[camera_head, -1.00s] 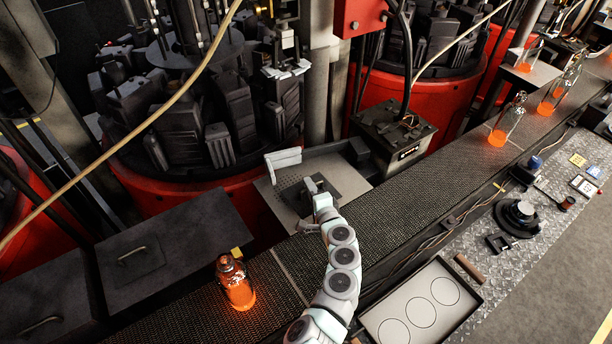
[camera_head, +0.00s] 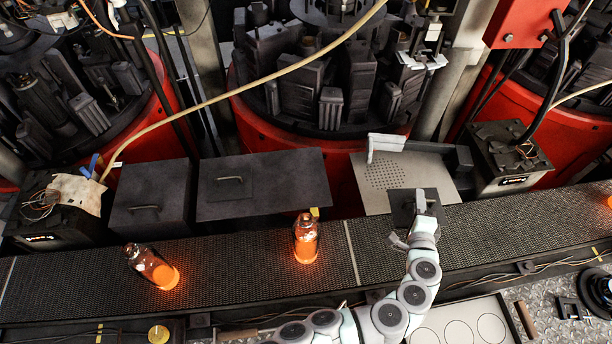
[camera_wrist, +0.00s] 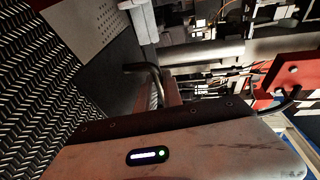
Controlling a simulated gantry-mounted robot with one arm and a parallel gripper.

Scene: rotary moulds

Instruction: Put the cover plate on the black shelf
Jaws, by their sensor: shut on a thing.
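The cover plate (camera_head: 398,201) is a small dark square plate with a bar handle. It is at the front of the pale perforated metal sheet (camera_head: 376,180), beside the conveyor. My gripper (camera_head: 422,204) is shut on its handle, and my arm reaches in from below. The wrist view shows the dark plate (camera_wrist: 104,72) and its curved handle (camera_wrist: 154,78) close in front of my gripper. I cannot tell whether the plate touches the sheet. A black flat-topped surface (camera_head: 290,177), probably the black shelf, lies to the left behind the conveyor; a handled plate (camera_head: 227,190) is on it.
The mesh conveyor (camera_head: 210,262) runs across the front with a glowing bottle (camera_head: 305,240) and a tilted one (camera_head: 152,267). A white bar (camera_head: 386,142) stands at the sheet's back edge. A black box (camera_head: 510,160) is at right. Red rotary machines stand behind.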

